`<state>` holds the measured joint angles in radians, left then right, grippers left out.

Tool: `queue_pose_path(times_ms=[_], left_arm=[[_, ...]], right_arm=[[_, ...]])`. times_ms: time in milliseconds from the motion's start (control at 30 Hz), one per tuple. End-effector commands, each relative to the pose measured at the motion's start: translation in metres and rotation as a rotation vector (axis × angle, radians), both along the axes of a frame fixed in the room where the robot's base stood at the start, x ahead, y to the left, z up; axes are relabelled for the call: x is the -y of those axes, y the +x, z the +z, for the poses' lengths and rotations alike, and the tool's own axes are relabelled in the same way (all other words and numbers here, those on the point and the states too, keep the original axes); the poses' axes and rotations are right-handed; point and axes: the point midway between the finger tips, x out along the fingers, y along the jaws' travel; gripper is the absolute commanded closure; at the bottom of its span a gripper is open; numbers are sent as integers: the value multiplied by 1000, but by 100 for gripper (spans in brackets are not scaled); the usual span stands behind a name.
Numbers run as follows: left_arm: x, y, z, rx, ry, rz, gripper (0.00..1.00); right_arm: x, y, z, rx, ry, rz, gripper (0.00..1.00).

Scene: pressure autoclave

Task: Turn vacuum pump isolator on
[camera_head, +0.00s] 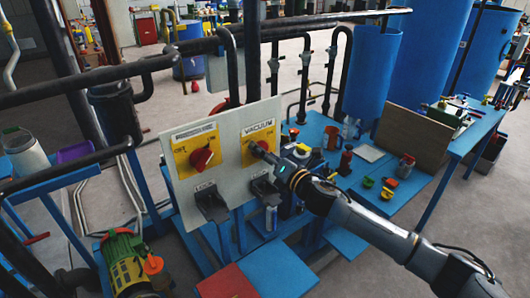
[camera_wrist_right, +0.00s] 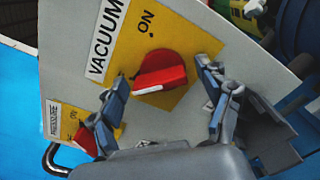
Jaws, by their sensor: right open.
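The vacuum isolator is a red rotary knob (camera_wrist_right: 163,70) on a yellow plate marked VACUUM and ON. Its grip bar carries a white stripe along the lower edge in the right wrist view. In the head view the plate (camera_head: 258,135) is on the right of an upright grey panel (camera_head: 226,132), and my gripper partly covers the knob. My right gripper (camera_wrist_right: 161,73) is open, with one finger on each side of the knob. Whether the fingers touch it I cannot tell. My left gripper is not in view.
A second red knob (camera_head: 202,159) on a yellow plate sits left on the same panel. Two dark levers or clasps, one at lower left (camera_head: 211,204), are below. A blue table (camera_head: 410,183) with small bottles and cups stands to the right. Pipes run above and behind the panel.

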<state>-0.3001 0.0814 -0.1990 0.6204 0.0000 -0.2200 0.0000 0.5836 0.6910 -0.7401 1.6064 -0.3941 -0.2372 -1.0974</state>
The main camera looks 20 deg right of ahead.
Motion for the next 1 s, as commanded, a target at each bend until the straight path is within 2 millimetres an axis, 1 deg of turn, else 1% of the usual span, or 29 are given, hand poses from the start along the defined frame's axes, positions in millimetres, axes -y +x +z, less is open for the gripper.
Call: queue_pose_path(times_ms=[133, 167, 200, 267, 300, 367, 400, 733, 867, 1000], left_arm=[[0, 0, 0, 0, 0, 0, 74], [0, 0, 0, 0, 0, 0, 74], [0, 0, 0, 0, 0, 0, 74], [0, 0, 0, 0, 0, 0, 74], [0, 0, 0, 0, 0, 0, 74], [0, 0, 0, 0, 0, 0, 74], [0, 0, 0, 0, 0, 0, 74], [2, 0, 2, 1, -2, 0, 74], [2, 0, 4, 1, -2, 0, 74], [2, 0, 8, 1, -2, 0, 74]], right_arm=[[0, 0, 0, 0, 0, 0, 23], [0, 0, 0, 0, 0, 0, 27], [0, 0, 0, 0, 0, 0, 35], [0, 0, 0, 0, 0, 0, 47], [0, 0, 0, 0, 0, 0, 55], [0, 0, 0, 0, 0, 0, 67], [0, 0, 0, 1, 0, 1, 75], [0, 0, 2, -12, 37, 0, 75], [0, 0, 2, -32, 96, 1, 75], [0, 0, 3, -67, 192, 0, 75]])
